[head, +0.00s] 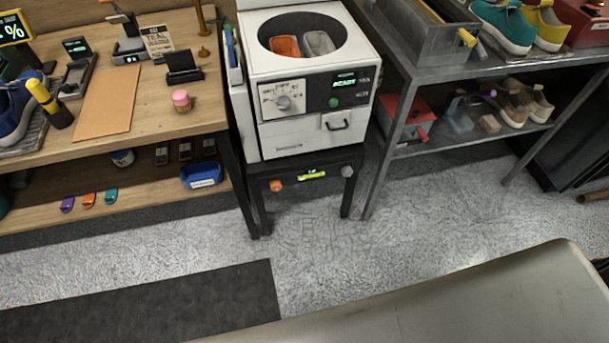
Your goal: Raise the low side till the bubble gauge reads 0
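The bubble gauge (312,175) is a small yellow-green bar on the front of a black stand (258,209). A small lit readout sits just above it, too small to read surely. A round orange knob (276,186) is on the stand's front left, and a round grey knob (347,171) is on its front right. A white washing machine (299,92) stands on top, with an orange shoe (285,46) and a grey shoe (319,43) in its round opening. Which side is low is hard to tell. Neither of my grippers is in view.
A wooden workbench (150,92) with tools is to the left, and a blue bin (202,175) is on its lower shelf. A metal rack (450,72) with shoes is to the right. Speckled floor (320,235) in front of the stand is clear; a dark mat (150,305) lies front left.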

